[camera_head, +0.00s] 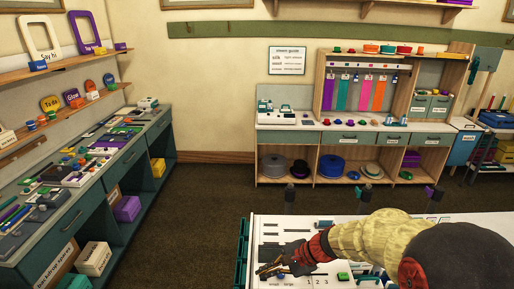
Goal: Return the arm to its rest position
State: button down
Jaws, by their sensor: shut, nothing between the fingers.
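My gripper (272,269) is at the bottom middle of the head view, at the end of my arm, which reaches in from the lower right. Its fingers are shut and hold nothing. It is over the left front part of a white worktable (262,222). Part of the tabletop and whatever lies under my arm are hidden. I cannot tell from this one view how high the gripper is above the table.
Small items, including a green one (343,276), lie on the worktable close to my arm. A teal rack (242,255) lines its left edge. A long counter (130,153) stands left, another counter (345,137) at the back. The dark carpet (205,200) between them is clear.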

jog(key=s+d+r+n+t+h+b, duration=0.1)
jog(key=s+d+r+n+h+b, duration=0.1)
jog(key=s, duration=0.6)
jog(key=s+d+r+n+t+h+b, duration=0.1)
jog(key=s+d+r+n+h+b, duration=0.2)
jog(key=s+d+n, duration=0.3)
jog(key=s+d+r+n+t+h+b, duration=0.1)
jog(key=s+d+r+n+h+b, duration=0.2)
jog(key=s+d, duration=0.4)
jog(key=s+r+b, duration=0.1)
jog(key=s+b, duration=0.1)
jog(key=s, duration=0.1)
jog(key=shift+d+n, duration=0.4)
